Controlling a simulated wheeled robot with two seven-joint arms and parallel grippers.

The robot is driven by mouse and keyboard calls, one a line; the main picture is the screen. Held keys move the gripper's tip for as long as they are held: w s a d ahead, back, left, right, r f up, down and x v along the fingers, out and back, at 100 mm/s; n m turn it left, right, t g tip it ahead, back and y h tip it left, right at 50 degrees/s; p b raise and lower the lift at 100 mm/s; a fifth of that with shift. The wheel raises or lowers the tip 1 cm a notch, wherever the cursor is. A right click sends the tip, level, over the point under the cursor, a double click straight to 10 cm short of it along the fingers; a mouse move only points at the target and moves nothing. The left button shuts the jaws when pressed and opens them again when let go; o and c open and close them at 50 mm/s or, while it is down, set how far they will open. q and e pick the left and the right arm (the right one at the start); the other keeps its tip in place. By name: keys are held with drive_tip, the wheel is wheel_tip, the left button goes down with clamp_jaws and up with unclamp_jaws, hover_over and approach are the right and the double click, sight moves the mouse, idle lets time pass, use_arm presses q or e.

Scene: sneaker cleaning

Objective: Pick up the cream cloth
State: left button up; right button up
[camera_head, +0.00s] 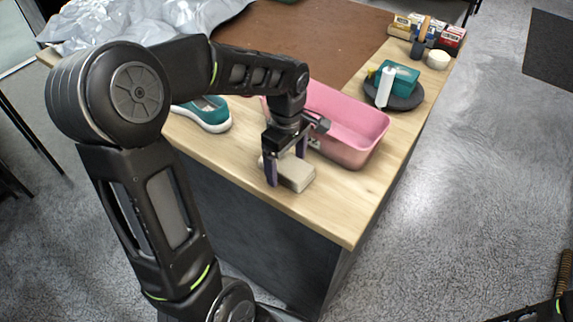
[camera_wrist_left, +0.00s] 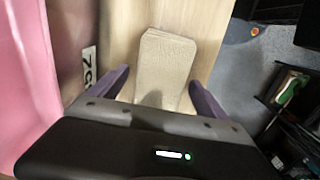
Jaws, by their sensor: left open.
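The cream cloth (camera_head: 297,174) is a folded beige block lying on the wooden table near its front edge. It also shows in the left wrist view (camera_wrist_left: 165,62), lying between my fingers. My left gripper (camera_head: 287,170) is open and points down over the cloth, one finger on either side of it. In the left wrist view the fingers of this gripper (camera_wrist_left: 158,88) stand apart from the cloth's sides. The end of the cloth nearest the palm is hidden by the gripper body. My right gripper is not clearly in view; only a dark arm part shows at the lower right.
A pink tub (camera_head: 362,153) stands right behind the cloth, close to my left gripper. A dark round tray (camera_head: 406,101) holds a teal box and a white tube. Small boxes (camera_head: 451,38) stand at the far corner.

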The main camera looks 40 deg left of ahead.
use_arm(q)
drive_tip(key=shift+f, duration=0.2)
drive_tip(key=shift+c, duration=0.4)
drive_tip(key=c, duration=1.4)
